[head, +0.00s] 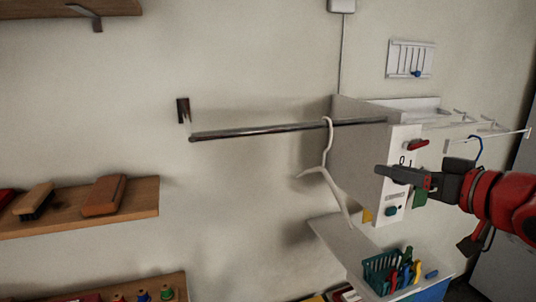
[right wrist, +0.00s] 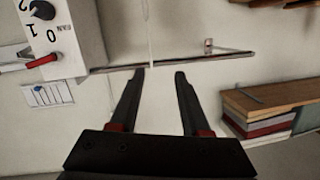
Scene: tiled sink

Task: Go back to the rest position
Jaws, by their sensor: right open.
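My right gripper (head: 394,175) comes in from the right in the head view, at the end of a red and black arm. It is in front of the white panel box (head: 397,215); I cannot tell how far from it. In the right wrist view its two dark fingers (right wrist: 160,76) are apart, with nothing between them. The panel box, with a red switch (right wrist: 43,61) and a dial (right wrist: 42,10), is at the upper left there. My left gripper is not in view.
A metal rod (head: 260,130) with a white hanger (head: 328,150) runs along the wall to the box. A teal basket (head: 377,270) stands below. Wooden shelves with brushes (head: 105,195) are at the left.

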